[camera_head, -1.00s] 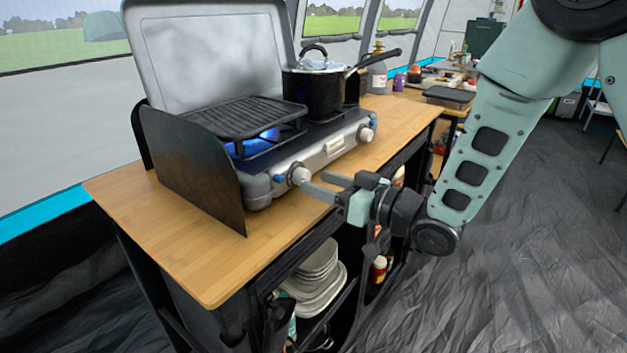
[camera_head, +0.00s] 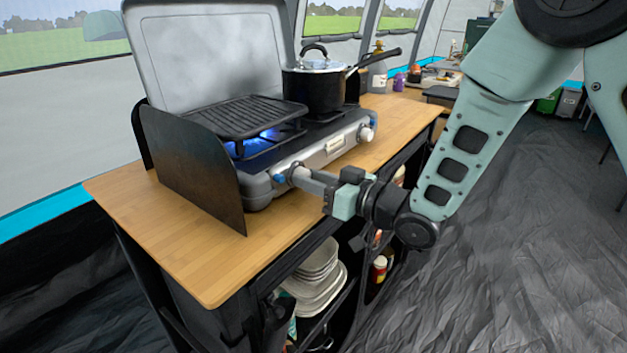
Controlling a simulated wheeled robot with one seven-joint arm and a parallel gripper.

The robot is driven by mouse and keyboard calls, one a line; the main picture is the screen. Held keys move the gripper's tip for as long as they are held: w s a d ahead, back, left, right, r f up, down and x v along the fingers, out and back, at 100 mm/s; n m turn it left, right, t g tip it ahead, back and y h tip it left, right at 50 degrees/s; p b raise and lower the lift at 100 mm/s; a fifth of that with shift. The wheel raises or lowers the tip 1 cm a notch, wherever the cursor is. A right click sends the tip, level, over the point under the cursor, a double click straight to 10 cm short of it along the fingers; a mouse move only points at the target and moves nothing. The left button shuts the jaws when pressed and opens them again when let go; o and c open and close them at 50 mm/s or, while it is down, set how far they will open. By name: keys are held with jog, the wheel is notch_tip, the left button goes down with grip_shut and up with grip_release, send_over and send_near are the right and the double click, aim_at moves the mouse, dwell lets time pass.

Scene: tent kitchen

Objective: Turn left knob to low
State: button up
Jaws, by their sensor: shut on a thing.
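The camp stove (camera_head: 312,157) stands on the wooden counter with its grey lid up. Its left knob is largely hidden at the front left, beneath my gripper (camera_head: 300,178). My gripper is shut on that left knob, with its fingers reaching in from the right. A small blue part (camera_head: 280,178) shows just left of the fingertips. The right knob (camera_head: 366,133) is uncovered at the right end of the stove front. A blue flame (camera_head: 262,137) burns under the left side. The knob's exact setting cannot be read.
A black griddle (camera_head: 243,117) lies over the left burner, and a lidded black pot (camera_head: 316,88) stands on the right, its handle pointing right. A dark side shield (camera_head: 190,165) borders the stove's left. Bare counter (camera_head: 200,255) lies in front. Plates (camera_head: 316,280) sit on a shelf below.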

jog(key=shift+f+n+b, duration=0.1)
jog(key=shift+n+b, duration=0.2)
jog(key=shift+b, duration=0.05)
jog(key=n+b, duration=0.3)
jog(key=shift+f+n+b, duration=0.1)
jog(key=shift+n+b, duration=0.3)
jog(key=n+b, duration=0.3)
jog(key=shift+n+h+b, duration=0.3)
jog(key=shift+b, duration=0.05)
jog(key=n+b, duration=0.4)
jog(key=b, duration=0.1)
jog(key=shift+s, duration=0.1)
jog(key=n+b, duration=0.3)
jog(key=o, duration=1)
jog(key=shift+r, duration=0.2)
jog(key=shift+c, duration=0.2)
